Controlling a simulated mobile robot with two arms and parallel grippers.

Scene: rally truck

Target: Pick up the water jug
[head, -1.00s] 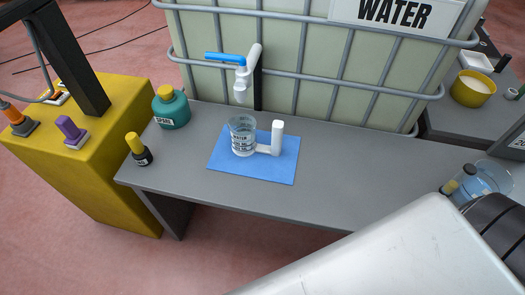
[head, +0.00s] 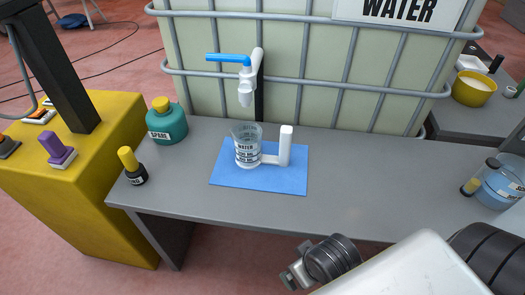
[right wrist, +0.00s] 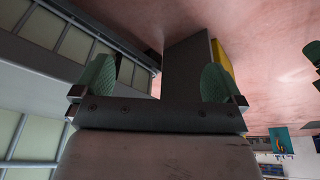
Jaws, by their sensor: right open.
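The water jug (head: 248,150) is a clear vessel with a "WATER" label and a white upright handle (head: 285,146) on its right side. It stands upright on a blue mat (head: 235,179) on the grey table, below and in front of the tap. My right arm comes in at the lower right of the head view, its wrist in front of the table's front edge, apart from the jug. In the right wrist view my right gripper (right wrist: 156,82) is open and empty, its green fingers wide apart. The jug cannot be made out there. My left gripper is not in view.
A white tap with a blue lever (head: 229,59) sticks out from the caged tank (head: 300,95) above the jug. The grey table (head: 385,180) between is clear.

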